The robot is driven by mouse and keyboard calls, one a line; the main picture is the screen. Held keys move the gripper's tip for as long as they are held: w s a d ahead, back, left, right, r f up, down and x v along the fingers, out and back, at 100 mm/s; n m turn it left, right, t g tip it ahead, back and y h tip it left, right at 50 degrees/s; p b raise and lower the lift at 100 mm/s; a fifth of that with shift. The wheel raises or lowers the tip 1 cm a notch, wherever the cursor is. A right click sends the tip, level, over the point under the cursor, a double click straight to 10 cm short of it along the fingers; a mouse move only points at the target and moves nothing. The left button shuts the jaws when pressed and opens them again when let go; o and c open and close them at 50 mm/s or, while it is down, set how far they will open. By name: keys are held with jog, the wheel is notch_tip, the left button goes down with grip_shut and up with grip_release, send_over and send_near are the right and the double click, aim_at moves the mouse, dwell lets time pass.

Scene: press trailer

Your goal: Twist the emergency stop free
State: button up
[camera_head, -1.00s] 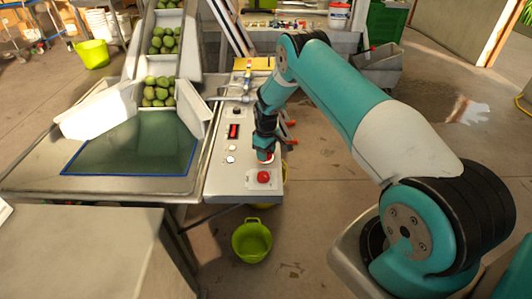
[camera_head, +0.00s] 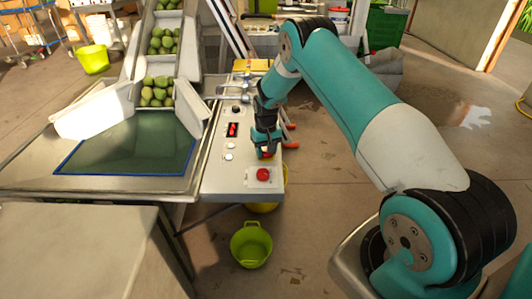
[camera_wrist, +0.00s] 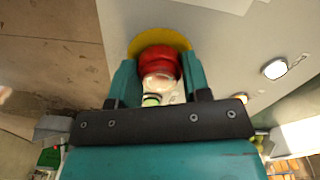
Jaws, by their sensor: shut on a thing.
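The emergency stop is a red mushroom knob (camera_wrist: 160,64) with a yellow collar (camera_wrist: 150,40) on the grey control panel (camera_head: 225,184). My gripper (camera_wrist: 155,85) has its two teal fingers on either side of the knob and is shut on it. In the head view my gripper (camera_head: 265,151) points down at the panel's right edge, and only a little red shows beneath it. The collar is partly hidden there. How far the knob is turned cannot be told.
A second red button (camera_head: 263,174) sits on the panel just in front of my gripper. A green bucket (camera_head: 251,244) stands on the floor below. A chute with green fruit (camera_head: 156,92) rises behind.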

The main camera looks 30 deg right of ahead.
jog(key=shift+m, duration=0.4)
jog(key=shift+w, duration=0.1)
jog(key=o, duration=0.9)
notch_tip(320, 180, up, 18)
jog(key=b, duration=0.2)
jog(key=shift+d+f+b, duration=0.1)
jog(key=shift+f+b, duration=0.15)
jog(key=shift+b, duration=0.05)
